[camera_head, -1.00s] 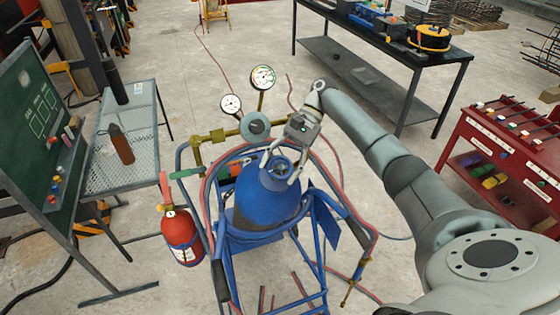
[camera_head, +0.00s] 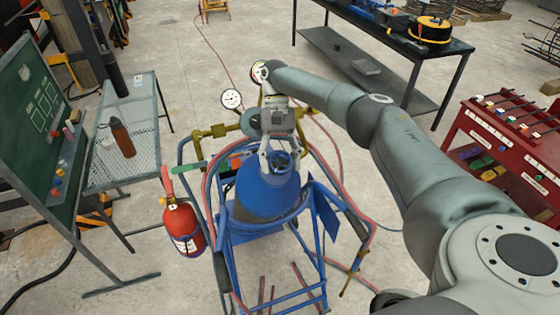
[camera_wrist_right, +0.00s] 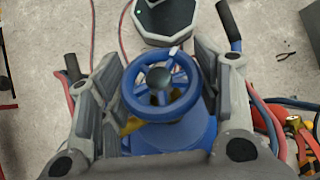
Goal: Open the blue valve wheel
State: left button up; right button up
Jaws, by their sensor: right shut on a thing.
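The blue valve wheel (camera_head: 281,160) sits on top of the blue gas cylinder (camera_head: 262,200), which stands upright in a blue cart. My right gripper (camera_head: 280,166) reaches down over the wheel and is shut on it, one finger on each side. In the right wrist view the wheel (camera_wrist_right: 160,84) shows its dark hub and spokes between the two fingers, with a pale mark at the top of its rim. The part of the cylinder below the wheel is partly hidden there. My left gripper is not in view.
A pressure gauge (camera_head: 231,99) and brass pipes (camera_head: 217,131) stand close behind the wheel. A red fire extinguisher (camera_head: 183,228) hangs left of the cart. Hoses loop around the cylinder. A mesh table (camera_head: 145,165) is left, a red cabinet (camera_head: 500,165) right.

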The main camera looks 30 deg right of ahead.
aim_at(275, 158)
jog(key=n+g+h, duration=0.1)
jog(key=n+h, duration=0.2)
jog(key=h, duration=0.1)
jog(key=shift+f, duration=0.1)
jog(key=shift+n+h, duration=1.7)
jog(key=shift+h, duration=0.7)
jog(key=shift+f, duration=0.1)
jog(key=o, duration=1)
jog(key=shift+o, duration=0.2)
jog(key=shift+v, duration=3.85)
jog(key=shift+s, duration=0.15)
